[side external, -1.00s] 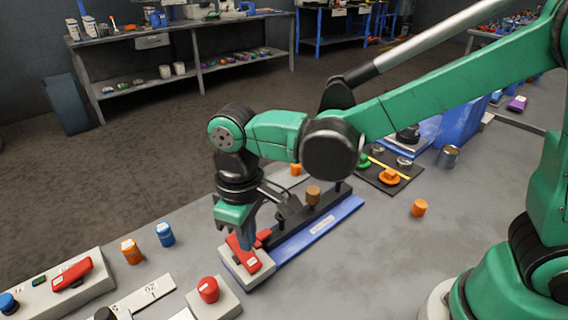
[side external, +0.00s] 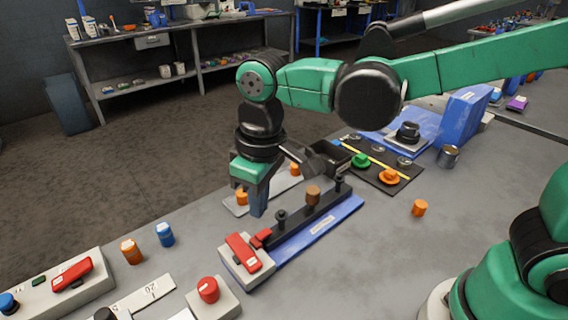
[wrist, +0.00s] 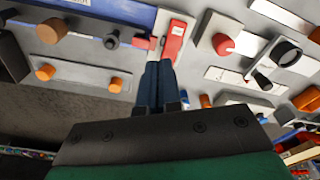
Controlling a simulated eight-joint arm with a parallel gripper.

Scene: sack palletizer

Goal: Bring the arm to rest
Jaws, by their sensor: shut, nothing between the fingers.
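My gripper (side external: 258,203) hangs above the near end of the blue-based fixture in the side external view, fingers pointing down, shut and empty. In the wrist view my gripper (wrist: 157,70) shows its two blue-grey fingers pressed together. The red block also shows in the wrist view (wrist: 175,41), just beyond the fingertips.
A red knob (side external: 208,289) on a pale block stands near the front edge. Orange (side external: 131,251) and blue (side external: 165,234) cylinders stand at left. A dark tray (side external: 372,171) with green and orange parts lies behind. An orange cylinder (side external: 419,208) stands on clear bench at right.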

